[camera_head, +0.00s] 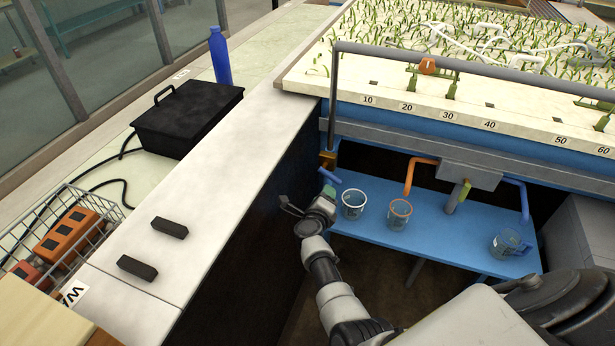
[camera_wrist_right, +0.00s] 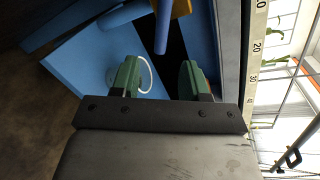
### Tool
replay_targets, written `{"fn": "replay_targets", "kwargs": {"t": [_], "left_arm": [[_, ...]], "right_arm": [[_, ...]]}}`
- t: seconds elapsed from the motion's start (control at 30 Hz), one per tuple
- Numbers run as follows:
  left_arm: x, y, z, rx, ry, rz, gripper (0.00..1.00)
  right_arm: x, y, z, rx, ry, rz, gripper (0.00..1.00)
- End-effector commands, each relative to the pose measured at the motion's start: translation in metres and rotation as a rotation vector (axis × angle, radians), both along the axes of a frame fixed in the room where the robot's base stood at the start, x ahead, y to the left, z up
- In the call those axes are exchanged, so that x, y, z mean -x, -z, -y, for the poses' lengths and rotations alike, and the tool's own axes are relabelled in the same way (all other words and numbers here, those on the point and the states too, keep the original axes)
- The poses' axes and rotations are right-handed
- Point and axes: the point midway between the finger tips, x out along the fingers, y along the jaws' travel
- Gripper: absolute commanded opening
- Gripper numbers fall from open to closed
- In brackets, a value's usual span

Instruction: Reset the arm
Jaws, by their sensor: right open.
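My right arm reaches up from the bottom of the head view. Its gripper (camera_head: 326,196) is beside the left end of the blue shelf, left of a clear cup (camera_head: 353,204). In the right wrist view, the two green fingertips (camera_wrist_right: 160,80) stand apart with nothing held between them. A pale cup rim shows partly behind one finger. The blue shelf (camera_wrist_right: 75,62) and a blue pipe (camera_wrist_right: 164,28) lie beyond the fingers. My left gripper is not in view.
A second cup (camera_head: 399,213) and a measuring jug (camera_head: 508,243) stand on the blue shelf (camera_head: 450,232). An orange pipe (camera_head: 410,172) and a grey block (camera_head: 470,176) are above it. The numbered planted flume bed (camera_head: 345,88) overhangs. The pale ledge (camera_head: 235,150) borders the left.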

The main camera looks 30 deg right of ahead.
Motion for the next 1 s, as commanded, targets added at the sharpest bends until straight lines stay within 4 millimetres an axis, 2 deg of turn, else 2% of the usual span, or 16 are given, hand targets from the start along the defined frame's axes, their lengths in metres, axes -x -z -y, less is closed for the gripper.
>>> {"fn": "replay_targets", "kwargs": {"t": [0.17, 0.27, 0.37, 0.47, 0.5, 0.57, 0.67, 0.7, 0.77, 0.87, 1.0], "left_arm": [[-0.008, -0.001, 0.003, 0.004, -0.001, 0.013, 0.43], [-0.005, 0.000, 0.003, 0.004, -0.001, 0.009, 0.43], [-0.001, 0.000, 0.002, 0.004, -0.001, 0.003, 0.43], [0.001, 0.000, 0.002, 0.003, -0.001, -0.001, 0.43], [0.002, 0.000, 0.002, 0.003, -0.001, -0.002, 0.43], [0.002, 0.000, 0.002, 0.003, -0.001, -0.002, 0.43], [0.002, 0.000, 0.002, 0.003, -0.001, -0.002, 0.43], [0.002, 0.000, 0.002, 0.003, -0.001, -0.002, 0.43], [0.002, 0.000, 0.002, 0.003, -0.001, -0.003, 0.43], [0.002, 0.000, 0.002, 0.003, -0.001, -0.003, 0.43], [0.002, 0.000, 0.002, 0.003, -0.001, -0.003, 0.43]], "right_arm": [[0.000, 0.001, 0.000, 0.002, -0.002, -0.003, 0.45], [0.006, 0.014, -0.007, 0.052, -0.054, -0.058, 0.45], [0.021, 0.050, -0.026, 0.197, -0.205, -0.210, 0.45], [0.052, 0.103, -0.055, 0.396, -0.433, -0.422, 0.45], [0.069, 0.126, -0.067, 0.477, -0.534, -0.509, 0.45], [0.096, 0.159, -0.084, 0.591, -0.683, -0.630, 0.45], [0.150, 0.210, -0.106, 0.758, -0.923, -0.810, 0.45], [0.173, 0.229, -0.113, 0.819, -1.017, -0.876, 0.45], [0.211, 0.255, -0.122, 0.908, -1.159, -0.967, 0.45], [0.277, 0.292, -0.132, 1.041, -1.397, -1.104, 0.45], [0.376, 0.330, -0.136, 1.209, -1.733, -1.256, 0.45]]}}
